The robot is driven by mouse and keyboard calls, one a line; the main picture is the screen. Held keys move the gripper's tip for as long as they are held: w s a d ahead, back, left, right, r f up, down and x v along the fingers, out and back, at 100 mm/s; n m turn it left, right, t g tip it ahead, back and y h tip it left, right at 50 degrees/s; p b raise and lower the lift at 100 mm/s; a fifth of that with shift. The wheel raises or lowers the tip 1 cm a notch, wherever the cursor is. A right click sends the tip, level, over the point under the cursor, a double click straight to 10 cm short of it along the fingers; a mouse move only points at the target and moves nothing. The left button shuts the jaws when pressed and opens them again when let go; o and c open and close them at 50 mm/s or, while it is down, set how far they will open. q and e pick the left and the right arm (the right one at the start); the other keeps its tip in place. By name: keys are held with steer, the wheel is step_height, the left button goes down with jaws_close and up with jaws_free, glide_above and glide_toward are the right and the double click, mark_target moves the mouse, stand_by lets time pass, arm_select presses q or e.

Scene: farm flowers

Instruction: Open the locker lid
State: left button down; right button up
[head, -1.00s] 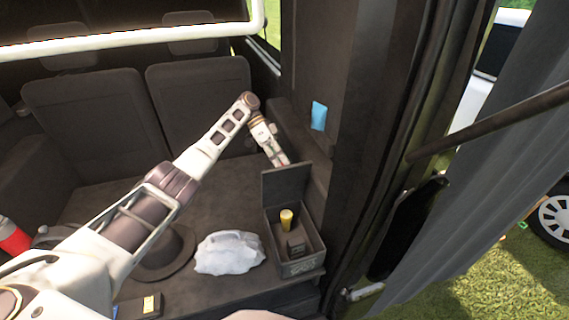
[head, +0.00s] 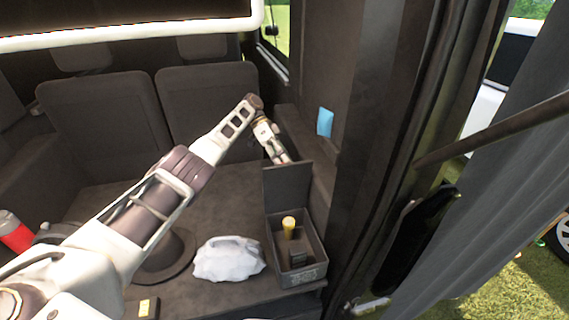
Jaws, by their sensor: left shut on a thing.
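The locker (head: 302,277) is a small dark box at the right end of the dark platform. Its lid (head: 287,186) stands upright along the back edge, so the inside shows. A yellow cylinder (head: 289,224) and a small dark block (head: 297,257) are inside. My left arm reaches in from the left, and my left gripper (head: 283,160) points down at the top edge of the lid. It is shut on the lid; its fingertips are partly hidden behind the lid. My right gripper is not in view.
A crumpled white bag (head: 229,259) lies left of the locker. A dark round hat-like thing (head: 165,262) lies under my arm. A red and white container (head: 14,233) is at far left. Seats (head: 207,103) stand behind. A dark door pillar (head: 375,150) bounds the right side.

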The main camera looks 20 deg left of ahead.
arm_select(q)
steer(key=shift+w+a+f, duration=0.15)
steer(key=shift+a+f, duration=0.05)
steer(key=shift+f, duration=0.2)
steer(key=shift+w+a+f, duration=0.1)
steer(key=shift+a+f, duration=0.1)
steer(key=shift+f, duration=0.2)
steer(key=c, duration=1.5)
jaws_free()
steer(key=shift+c, duration=0.2)
steer(key=o, duration=0.4)
steer(key=shift+w+d+f, duration=0.1)
steer(key=shift+w+f, duration=0.1)
steer(key=shift+w, duration=0.1)
steer(key=shift+s+r, duration=0.1)
steer(key=shift+a, duration=0.35)
steer(key=shift+r, duration=0.1)
steer(key=shift+d+r, duration=0.2)
steer(key=shift+r, duration=0.05)
